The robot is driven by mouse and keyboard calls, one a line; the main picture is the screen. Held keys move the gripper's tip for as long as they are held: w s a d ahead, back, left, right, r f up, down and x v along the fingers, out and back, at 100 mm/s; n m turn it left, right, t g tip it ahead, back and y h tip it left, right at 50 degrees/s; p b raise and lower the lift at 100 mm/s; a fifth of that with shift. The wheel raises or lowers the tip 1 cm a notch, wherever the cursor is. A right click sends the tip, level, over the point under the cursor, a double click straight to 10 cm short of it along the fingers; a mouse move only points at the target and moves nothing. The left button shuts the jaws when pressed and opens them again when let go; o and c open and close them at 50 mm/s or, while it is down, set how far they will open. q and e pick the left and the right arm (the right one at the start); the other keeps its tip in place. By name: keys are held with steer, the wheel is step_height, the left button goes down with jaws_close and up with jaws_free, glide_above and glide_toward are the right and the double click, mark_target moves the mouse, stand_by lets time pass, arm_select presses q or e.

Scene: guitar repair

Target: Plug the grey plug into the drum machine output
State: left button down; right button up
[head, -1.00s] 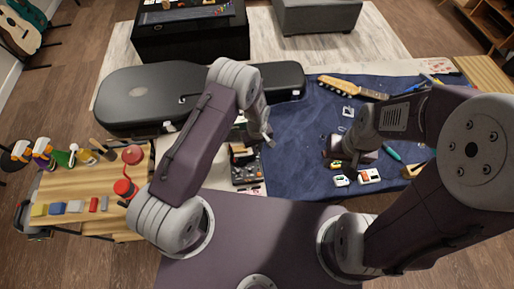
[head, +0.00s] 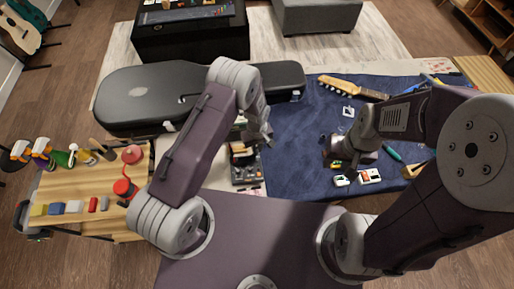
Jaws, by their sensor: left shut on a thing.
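The drum machine (head: 246,172) is a small dark box with knobs and pads on the light strip of the bench, just left of the blue mat. My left gripper (head: 264,138) is above and just beyond its far end, pointing down. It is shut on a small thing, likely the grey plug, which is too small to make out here. The drum machine's output socket cannot be made out either. My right gripper (head: 334,156) is low over the blue mat, well right of the drum machine; its fingers are too dark and small to read.
The blue mat (head: 295,150) holds small white pedals (head: 370,176), a guitar neck (head: 345,85) and tools. A black guitar case (head: 150,95) lies along the far left side. A wooden side table (head: 120,180) with bottles and coloured blocks stands left.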

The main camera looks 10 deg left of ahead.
arm_select(q)
steer(key=shift+f+b, duration=1.1)
steer(key=shift+f, duration=0.1)
steer(key=c, duration=1)
jaws_free()
steer(key=shift+o, duration=0.2)
steer(key=shift+r, duration=0.1)
step_height(320, 180, up, 8)
steer(key=p, duration=0.6)
